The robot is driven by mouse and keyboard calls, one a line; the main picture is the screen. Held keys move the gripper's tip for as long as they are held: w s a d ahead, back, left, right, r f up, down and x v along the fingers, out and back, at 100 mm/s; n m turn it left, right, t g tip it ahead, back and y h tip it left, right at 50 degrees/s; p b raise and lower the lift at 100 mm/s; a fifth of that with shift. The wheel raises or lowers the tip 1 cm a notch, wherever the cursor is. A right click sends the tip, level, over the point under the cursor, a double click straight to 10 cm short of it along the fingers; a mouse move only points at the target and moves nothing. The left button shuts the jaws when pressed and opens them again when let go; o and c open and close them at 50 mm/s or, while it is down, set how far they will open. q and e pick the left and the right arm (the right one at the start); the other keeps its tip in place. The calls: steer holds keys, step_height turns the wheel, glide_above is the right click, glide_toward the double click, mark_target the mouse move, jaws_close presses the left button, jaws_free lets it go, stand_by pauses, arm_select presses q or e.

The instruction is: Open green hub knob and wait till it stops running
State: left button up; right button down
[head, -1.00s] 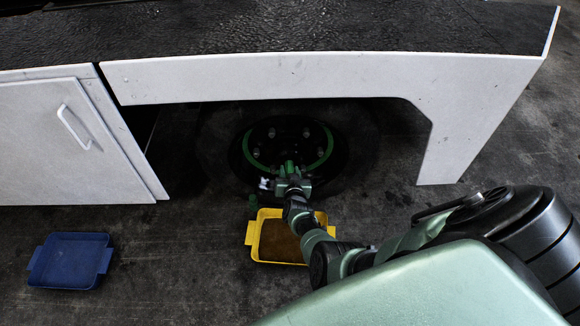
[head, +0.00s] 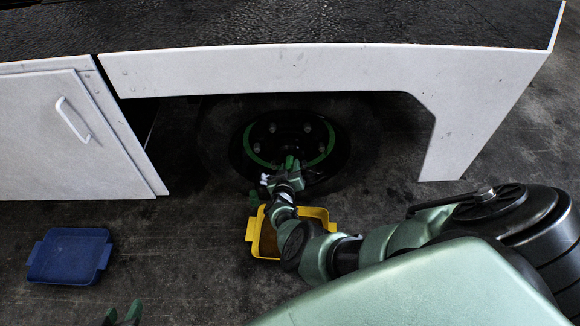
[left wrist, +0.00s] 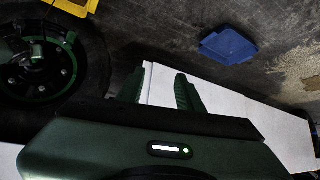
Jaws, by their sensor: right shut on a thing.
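The wheel (head: 222,150) sits in the dark arch, its hub carrying a green ring (head: 258,158) and several bolts. My right gripper (head: 290,164) reaches the lower part of the hub and is shut on the green hub knob, which its fingers mostly hide. My left gripper (head: 121,313) shows only its two green fingertips at the bottom edge. In the left wrist view (left wrist: 158,92) its fingers stand apart with nothing between them. That view also shows the hub (left wrist: 20,78) at the left; a small green part there is too dark to identify.
A yellow tray (head: 326,214) lies on the floor below the wheel, partly behind my right arm. A blue tray (head: 70,232) lies at left. White panels (head: 330,58) frame the arch; a handled door (head: 40,140) is left.

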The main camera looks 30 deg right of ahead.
steer(key=shift+a, duration=0.1)
steer(key=c, duration=0.9)
jaws_free()
steer(key=shift+c, duration=0.2)
